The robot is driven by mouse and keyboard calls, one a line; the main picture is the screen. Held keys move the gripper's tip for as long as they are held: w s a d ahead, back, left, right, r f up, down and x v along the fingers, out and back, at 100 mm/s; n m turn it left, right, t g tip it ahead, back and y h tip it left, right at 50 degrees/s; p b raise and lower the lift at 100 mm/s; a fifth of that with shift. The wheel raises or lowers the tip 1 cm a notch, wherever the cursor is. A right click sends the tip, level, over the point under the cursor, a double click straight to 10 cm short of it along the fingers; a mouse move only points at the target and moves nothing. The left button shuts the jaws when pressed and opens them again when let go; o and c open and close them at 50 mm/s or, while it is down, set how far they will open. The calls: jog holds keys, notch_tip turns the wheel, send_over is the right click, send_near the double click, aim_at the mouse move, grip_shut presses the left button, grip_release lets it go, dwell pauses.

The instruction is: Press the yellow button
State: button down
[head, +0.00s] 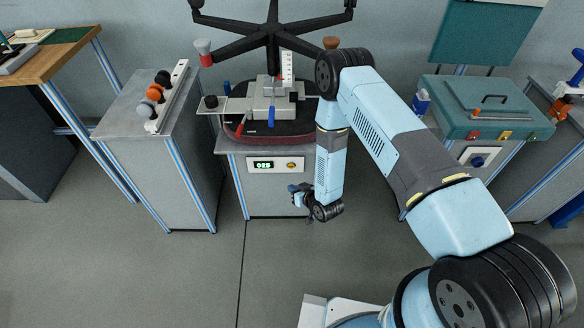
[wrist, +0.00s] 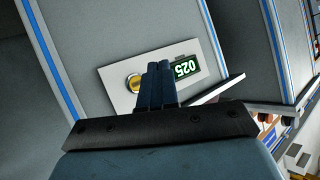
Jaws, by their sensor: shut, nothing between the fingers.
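The yellow button (head: 291,165) sits on a pale control panel (head: 258,167) on the front of the middle grey cabinet, to the right of a display (head: 264,164) reading 025. In the wrist view the yellow button (wrist: 134,82) shows just left of my fingers, on the white panel (wrist: 120,97), with the display (wrist: 186,67) on their other side. My gripper (head: 296,188) is in front of the cabinet, just below the button in the head view. In the wrist view its fingers (wrist: 159,68) are shut together and empty. I cannot tell whether they touch the panel.
An upturned chair base (head: 273,35) on a fixture tops the middle cabinet. A grey cabinet with coloured knobs (head: 157,92) stands to the left. A green case (head: 486,109) lies on the right cabinet. The floor (head: 190,270) in front is clear.

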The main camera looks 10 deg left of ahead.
jog(key=w+a, duration=0.1)
jog(key=w, duration=0.6)
jog(key=shift+a, duration=0.4)
jog(key=shift+w, duration=0.1)
jog(key=shift+w, duration=0.15)
dwell(1.6)
jog(key=shift+w+a+r, duration=0.1)
jog(key=shift+w, duration=0.15)
jog(key=shift+w+a, duration=0.1)
jog(key=shift+w, duration=0.25)
dwell(0.7)
jog(key=shift+s, duration=0.1)
dwell(0.3)
jog(key=shift+s+d, duration=0.2)
jog(key=shift+s, duration=0.45)
jog(key=shift+s, duration=0.15)
jog(key=shift+s+d, duration=0.2)
jog(key=shift+s, duration=0.55)
jog(key=shift+s+d, duration=0.2)
jog(key=shift+s, duration=0.6)
jog(key=shift+s+d, duration=0.2)
jog(key=shift+s, duration=0.55)
